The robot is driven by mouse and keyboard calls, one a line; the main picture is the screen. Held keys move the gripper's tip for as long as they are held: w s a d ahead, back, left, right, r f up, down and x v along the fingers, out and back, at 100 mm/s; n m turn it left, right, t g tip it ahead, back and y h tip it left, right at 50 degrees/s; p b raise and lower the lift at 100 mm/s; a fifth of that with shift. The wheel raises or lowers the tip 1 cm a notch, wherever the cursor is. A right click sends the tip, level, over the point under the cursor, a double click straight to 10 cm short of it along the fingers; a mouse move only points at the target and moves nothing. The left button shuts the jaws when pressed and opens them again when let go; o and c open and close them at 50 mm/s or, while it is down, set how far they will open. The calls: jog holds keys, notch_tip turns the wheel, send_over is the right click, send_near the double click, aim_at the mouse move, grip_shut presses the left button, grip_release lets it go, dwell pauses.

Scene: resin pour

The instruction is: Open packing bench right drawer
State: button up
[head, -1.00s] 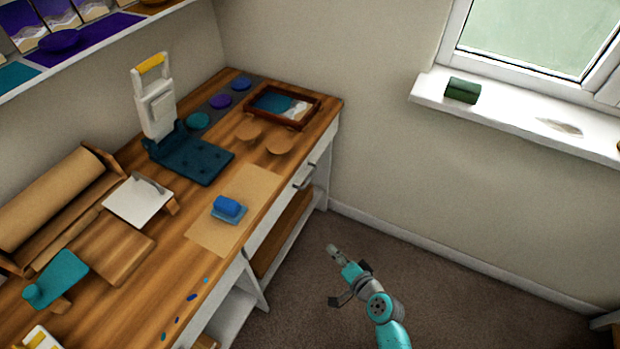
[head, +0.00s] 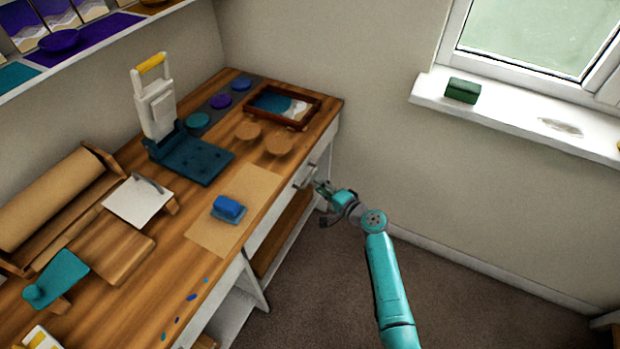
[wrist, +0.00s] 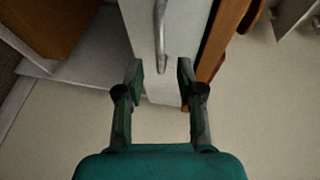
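The packing bench (head: 120,265) has a wooden top and a white front with drawers. Its right drawer (head: 321,160) is at the far end near the wall and looks closed. The drawer's silver bar handle (head: 306,176) is beside my gripper (head: 318,187). In the wrist view the white drawer front (wrist: 187,35) lies ahead, and the handle (wrist: 160,35) runs down to between the fingertips' line. My gripper (wrist: 160,77) is open, its two teal fingers apart on either side of the handle's lower end. Nothing is held.
A framed tray (head: 283,107) and cork discs (head: 279,144) lie on the bench top above the drawer. A lower wooden shelf (head: 285,230) is below. The wall (head: 375,150) stands close beyond the bench end. The carpet (head: 430,300) in front is clear.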

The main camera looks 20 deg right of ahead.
aim_at(310, 177)
jog(key=shift+x, duration=3.15)
grip_shut()
